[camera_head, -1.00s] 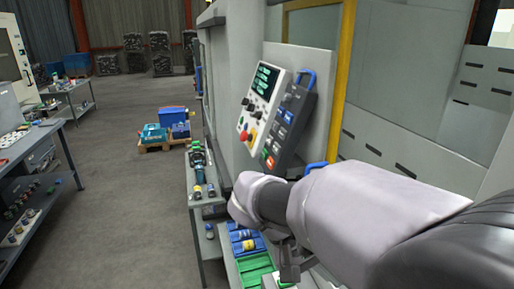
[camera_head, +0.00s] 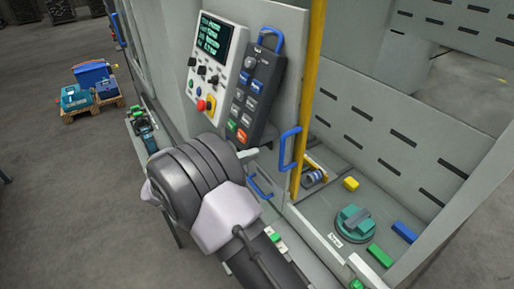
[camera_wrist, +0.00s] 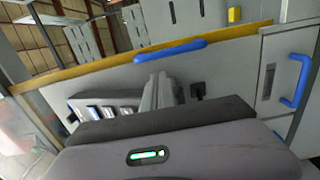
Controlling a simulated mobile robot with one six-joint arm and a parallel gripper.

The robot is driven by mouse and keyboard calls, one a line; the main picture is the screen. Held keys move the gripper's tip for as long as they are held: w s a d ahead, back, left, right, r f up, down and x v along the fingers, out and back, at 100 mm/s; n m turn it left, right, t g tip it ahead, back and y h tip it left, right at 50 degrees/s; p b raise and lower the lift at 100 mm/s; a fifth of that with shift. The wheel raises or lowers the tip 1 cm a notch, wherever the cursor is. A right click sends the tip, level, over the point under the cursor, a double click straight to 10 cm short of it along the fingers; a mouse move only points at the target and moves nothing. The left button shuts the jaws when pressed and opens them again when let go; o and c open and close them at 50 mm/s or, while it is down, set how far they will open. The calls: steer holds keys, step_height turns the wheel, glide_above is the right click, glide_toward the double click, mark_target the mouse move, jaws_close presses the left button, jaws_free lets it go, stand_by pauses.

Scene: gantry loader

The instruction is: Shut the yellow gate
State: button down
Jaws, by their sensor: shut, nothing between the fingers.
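The gate is a grey panel with a yellow edge (camera_head: 309,98) and a blue handle (camera_head: 288,148). It stands open, with the machine interior showing to the right of the yellow edge. In the wrist view, the yellow edge (camera_wrist: 95,72) runs across the picture, with the blue handle (camera_wrist: 170,51) in front of it. My gripper (camera_wrist: 161,88) is shut and empty. Its fingers point toward the blue handle, just below it in the wrist view. I cannot tell whether they touch it. In the head view my arm hides most of the gripper.
A control panel (camera_head: 209,62) and a dark keypad (camera_head: 254,97) sit left of the gate, close to my arm. Inside the machine are a green round fixture (camera_head: 354,222), a yellow block (camera_head: 351,184) and a blue block (camera_head: 404,232). Another blue handle (camera_head: 259,187) sits lower down.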

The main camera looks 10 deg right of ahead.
steer(key=x, duration=0.6)
steer(key=shift+d, duration=0.25)
steer(key=shift+w+d, duration=0.1)
steer(key=shift+w, duration=0.05)
